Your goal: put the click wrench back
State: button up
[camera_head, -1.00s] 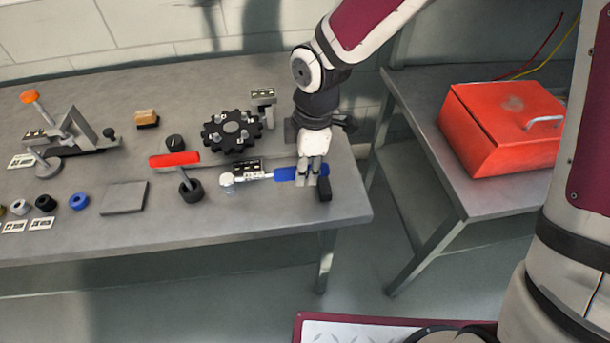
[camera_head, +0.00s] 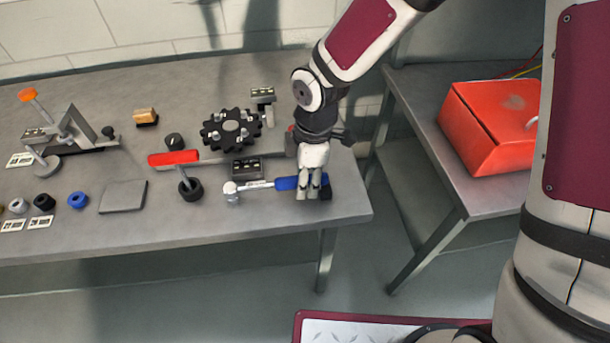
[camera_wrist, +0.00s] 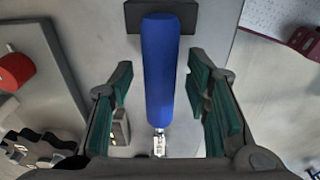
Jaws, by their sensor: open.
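The click wrench has a blue handle (camera_head: 286,183) and a silver shaft and head (camera_head: 231,187). It lies level near the table's front right edge, its head over a small grey post (camera_head: 233,200). In the wrist view, the handle (camera_wrist: 160,75) runs between my fingers, and its far end overlaps a black block (camera_wrist: 135,18). My gripper (camera_head: 313,190) is over the right part of the handle. It is open (camera_wrist: 160,88), with gaps on both sides of the handle.
A black toothed wheel (camera_head: 231,130) and a small dark label block (camera_head: 247,168) stand behind the wrench. A red box (camera_head: 490,128) sits on the side table. The table's front edge is close.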

jog(key=shift+r, duration=0.1)
notch_tip(320, 180, up, 12)
jog(key=d+p, duration=0.1)
dwell(0.4)
jog(key=shift+d, duration=0.15)
jog(key=s+d+r+m+t+h, duration=0.2)
jog(key=s+d+r+m, duration=0.3)
jog(key=d+r+m, duration=0.65)
jog(key=s+d+r+m+t+y, duration=0.1)
jog(key=s+d+r+m+t, duration=0.1)
jog(key=s+d+m, duration=0.7)
jog(key=shift+s+d+r+t, duration=0.4)
jog(key=shift+s+d+r, duration=0.25)
jog(key=shift+s, duration=0.6)
jog(key=shift+a, duration=0.1)
